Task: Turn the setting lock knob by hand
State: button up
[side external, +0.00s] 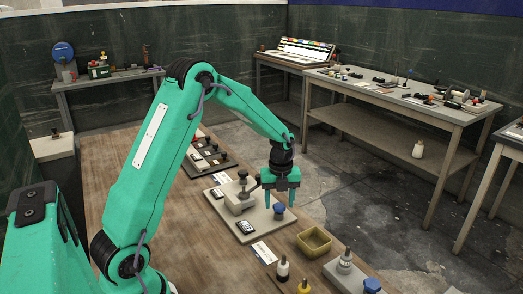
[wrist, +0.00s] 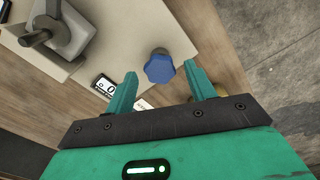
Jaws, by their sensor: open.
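A blue lobed knob (side external: 279,210) stands on a light plate (side external: 251,232) on the wooden bench; no label marks it as the setting lock knob. It also shows in the wrist view (wrist: 159,68). My gripper (side external: 280,203) points down over the knob, open. In the wrist view, the green fingers of my gripper (wrist: 161,76) appear on either side of the knob, with gaps. I cannot tell whether the fingertips are level with it or just above. A grey block (side external: 238,200) with a dark knob (side external: 243,175) stands on the same plate, as does a small display (side external: 246,227).
A yellow tray (side external: 314,241) stands right of the plate. Past it is another plate with a grey post (side external: 346,262) and a blue knob (side external: 372,286). A white label card (side external: 264,252) lies in front.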

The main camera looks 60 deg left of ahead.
jog(key=shift+r, duration=2.8)
notch_tip(320, 180, up, 8)
jog(key=shift+d, duration=0.1)
jog(key=s+d+r+n+t, duration=0.3)
jog(key=s+d+r+n, duration=0.45)
jog(key=s+n, duration=0.3)
jog(key=s+d+f+n+t, duration=0.1)
jog(key=s+d+n, duration=0.1)
jog(key=s+n, duration=0.4)
jog(key=s+d+n+t, duration=0.1)
jog(key=s+d+n, duration=0.2)
jog(key=s+n, duration=0.3)
jog(key=shift+d+f+n+t, duration=0.15)
jog(key=shift+f+n+t, duration=0.2)
jog(key=shift+n, duration=0.1)
